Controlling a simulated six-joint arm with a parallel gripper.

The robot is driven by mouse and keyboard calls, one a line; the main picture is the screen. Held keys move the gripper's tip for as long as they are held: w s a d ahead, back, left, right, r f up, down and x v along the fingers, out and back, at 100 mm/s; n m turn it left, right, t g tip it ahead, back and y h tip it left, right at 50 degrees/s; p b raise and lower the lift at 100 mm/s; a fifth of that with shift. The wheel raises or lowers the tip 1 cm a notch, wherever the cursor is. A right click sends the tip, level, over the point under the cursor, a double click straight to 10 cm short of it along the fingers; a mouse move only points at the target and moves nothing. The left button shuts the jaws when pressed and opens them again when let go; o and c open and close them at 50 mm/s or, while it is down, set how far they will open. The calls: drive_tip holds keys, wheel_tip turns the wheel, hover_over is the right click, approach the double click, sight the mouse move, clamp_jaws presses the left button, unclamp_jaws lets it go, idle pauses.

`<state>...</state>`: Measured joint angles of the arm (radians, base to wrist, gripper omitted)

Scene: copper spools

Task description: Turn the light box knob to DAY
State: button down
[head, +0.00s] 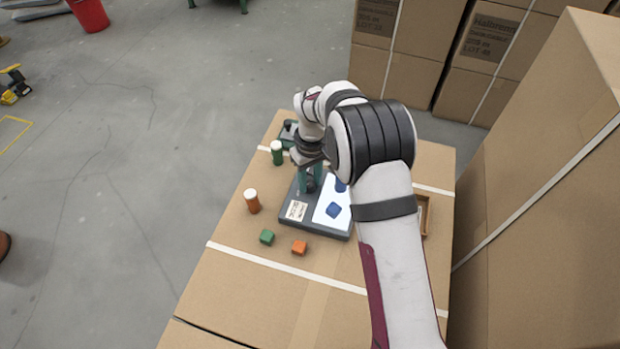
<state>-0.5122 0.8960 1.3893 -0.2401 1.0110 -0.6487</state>
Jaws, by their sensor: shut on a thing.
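The light box (318,228) is a dark, flat box lying on the cardboard carton, with a bright lit panel on its right side and a small white label on its left part. My gripper (311,184) points down over the left part of the box, behind the label. Its teal fingers are shut on the dark knob (311,182), which shows only in part between them. The knob's pointer and the label's lettering are too small to read, so its setting cannot be told.
A blue block (333,210) lies on the lit panel, with another blue thing (340,185) behind it. An orange bottle (252,201), a green bottle (277,152), a green block (267,237) and an orange block (299,247) stand nearby. A tray (424,215) is at right. Tall cartons (540,170) bound the right.

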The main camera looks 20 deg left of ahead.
sight(312, 182)
drive_tip(key=c, duration=0.6)
unclamp_jaws()
wheel_tip(312, 182, up, 16)
drive_tip(key=shift+w+d+f, duration=0.1)
drive_tip(key=shift+w+d, duration=0.05)
drive_tip(key=s+d+r+m, duration=0.5)
drive_tip(key=s+d+r, duration=0.15)
drive_tip(key=d, duration=0.45)
drive_tip(key=s+d+f+m, duration=0.1)
drive_tip(key=s+d+m, duration=0.2)
drive_tip(key=s, duration=0.4)
drive_tip(key=s+d+f+m+y, duration=0.1)
drive_tip(key=s+d+m, duration=0.2)
drive_tip(key=s, duration=0.5)
drive_tip(key=s+d+f+m, duration=0.2)
drive_tip(key=s+d+m, duration=0.1)
drive_tip(key=s, duration=0.4)
drive_tip(key=shift+s+d+f+m+y, duration=0.1)
drive_tip(key=shift+s+d+m+y, duration=0.2)
drive_tip(key=shift+m, duration=0.5)
